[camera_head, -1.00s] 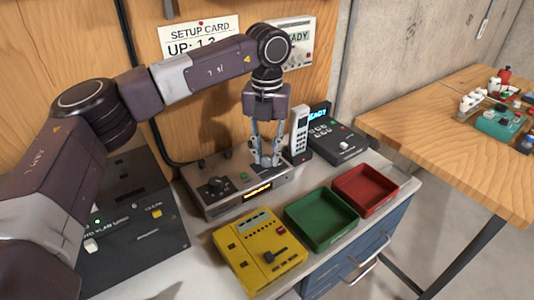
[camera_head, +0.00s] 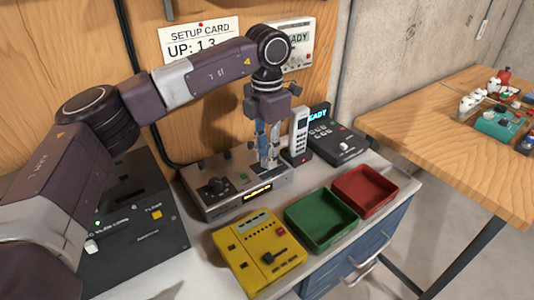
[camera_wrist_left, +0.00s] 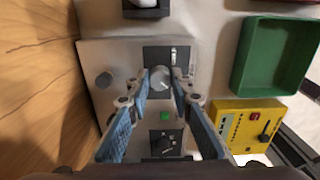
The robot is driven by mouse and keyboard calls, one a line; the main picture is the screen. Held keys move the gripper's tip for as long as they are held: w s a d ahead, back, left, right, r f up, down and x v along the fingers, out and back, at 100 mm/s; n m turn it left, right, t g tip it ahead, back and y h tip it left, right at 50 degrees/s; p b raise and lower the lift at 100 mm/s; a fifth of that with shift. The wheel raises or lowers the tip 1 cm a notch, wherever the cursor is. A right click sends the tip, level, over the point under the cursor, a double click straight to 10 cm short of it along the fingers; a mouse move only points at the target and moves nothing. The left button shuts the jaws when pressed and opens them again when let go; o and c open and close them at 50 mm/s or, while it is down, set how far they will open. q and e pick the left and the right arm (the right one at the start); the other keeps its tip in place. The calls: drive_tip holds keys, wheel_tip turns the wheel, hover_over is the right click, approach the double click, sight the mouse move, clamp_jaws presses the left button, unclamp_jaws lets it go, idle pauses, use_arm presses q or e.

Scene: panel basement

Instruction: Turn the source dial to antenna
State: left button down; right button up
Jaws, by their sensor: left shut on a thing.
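A silver-grey box (camera_head: 230,203) with a dark display and yellow lettering stands against the wooden wall. My left gripper (camera_head: 269,163) points down at the right end of this box. In the left wrist view its fingers are closed on the sides of a round grey dial (camera_wrist_left: 160,77) set in a dark plate. In the head view the fingers hide this dial. The dial markings are too small to read. My right gripper is not in view.
A white remote (camera_head: 300,130) stands upright close right of my gripper, beside a black keypad unit (camera_head: 338,140). A yellow panel (camera_head: 260,248), a green tray (camera_head: 321,222) and a red tray (camera_head: 364,189) lie in front. A black unit (camera_head: 140,215) is at left.

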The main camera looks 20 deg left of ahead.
use_arm(q)
drive_tip(key=shift+r, duration=0.1)
drive_tip(key=shift+w, duration=0.1)
idle(0.4)
drive_tip(key=c, duration=1.7)
unclamp_jaws()
wheel_tip(320, 180, up, 7)
drive_tip(key=shift+r, duration=0.2)
drive_tip(key=shift+f, duration=0.1)
